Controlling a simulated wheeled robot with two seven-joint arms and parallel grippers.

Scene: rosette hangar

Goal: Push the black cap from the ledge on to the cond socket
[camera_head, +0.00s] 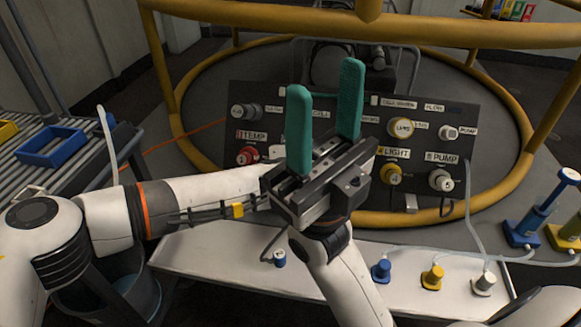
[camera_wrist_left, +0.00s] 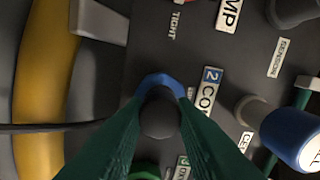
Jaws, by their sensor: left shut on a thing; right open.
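In the left wrist view my left gripper (camera_wrist_left: 160,108) has its green fingers shut on the black cap (camera_wrist_left: 160,120). A blue ring (camera_wrist_left: 158,80) shows around the cap's far side, beside the blue "2 CO..." label (camera_wrist_left: 211,90), at the cond socket. I cannot tell whether the cap is seated or just in front of it. In the head view my left arm (camera_head: 205,198) reaches in from the left, and its gripper is hidden behind my right gripper. My right gripper (camera_head: 326,85) is open and empty, its teal fingers pointing up in front of the dark panel (camera_head: 445,110).
A blue knob (camera_wrist_left: 293,140) sits right of the cap. TEMP (camera_head: 247,155), LIGHT (camera_head: 391,173) and PUMP (camera_head: 441,180) fittings line the panel. A yellow rail (camera_head: 470,220) encircles it. The white ledge (camera_head: 215,250) carries blue (camera_head: 381,271), yellow (camera_head: 432,277) and white (camera_head: 485,283) plugs with hoses.

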